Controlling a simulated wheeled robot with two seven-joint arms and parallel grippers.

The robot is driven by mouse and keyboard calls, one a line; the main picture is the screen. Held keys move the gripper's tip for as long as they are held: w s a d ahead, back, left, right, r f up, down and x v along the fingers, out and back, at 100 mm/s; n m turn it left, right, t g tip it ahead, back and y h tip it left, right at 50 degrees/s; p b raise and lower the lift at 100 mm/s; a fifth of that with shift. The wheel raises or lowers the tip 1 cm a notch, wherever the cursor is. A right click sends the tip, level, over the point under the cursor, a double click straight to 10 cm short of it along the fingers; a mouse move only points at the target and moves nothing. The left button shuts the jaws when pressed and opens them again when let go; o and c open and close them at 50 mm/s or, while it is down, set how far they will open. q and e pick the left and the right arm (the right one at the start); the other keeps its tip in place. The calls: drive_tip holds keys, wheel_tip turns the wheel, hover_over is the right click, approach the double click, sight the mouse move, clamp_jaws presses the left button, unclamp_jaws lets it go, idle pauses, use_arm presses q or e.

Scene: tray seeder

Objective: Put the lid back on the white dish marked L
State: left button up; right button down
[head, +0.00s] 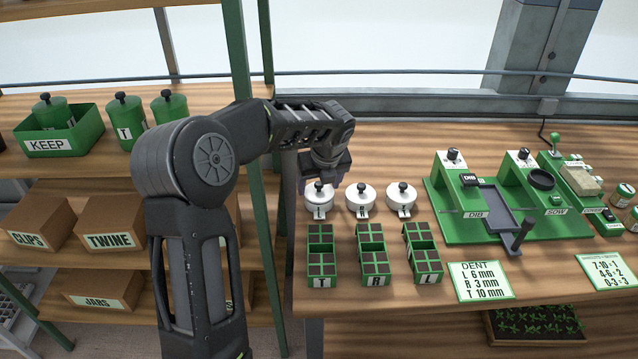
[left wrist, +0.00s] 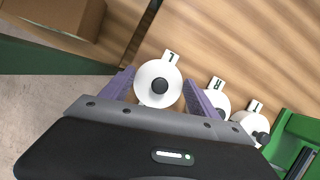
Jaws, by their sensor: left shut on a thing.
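Three white dishes stand in a row in the head view. The left one (head: 318,206) is under my left gripper (head: 324,184); its tab reads as L in the left wrist view. My left gripper, with purple fingers, is shut on the white lid (left wrist: 147,96), one finger on each side of its rim. The lid's dark knob shows between the fingers. The lid is at the top of the dish; I cannot tell whether it is seated or slightly above. My right gripper is not in view.
The middle white dish (head: 361,203) and right white dish (head: 401,200) stand close by, with dark knobs on top. Green seed trays (head: 321,262) marked T, R and L are in front. A green dibbing and sowing station (head: 465,229) stands right. A shelf post (head: 242,60) is left.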

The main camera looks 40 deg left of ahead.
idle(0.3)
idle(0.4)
use_arm(q)
drive_tip(key=o, duration=1.4)
drive_tip(key=shift+o, duration=0.6)
drive_tip(key=shift+p, duration=0.3)
drive_tip(key=shift+r+p, duration=3.3)
drive_tip(key=shift+r, duration=0.2)
clamp_jaws()
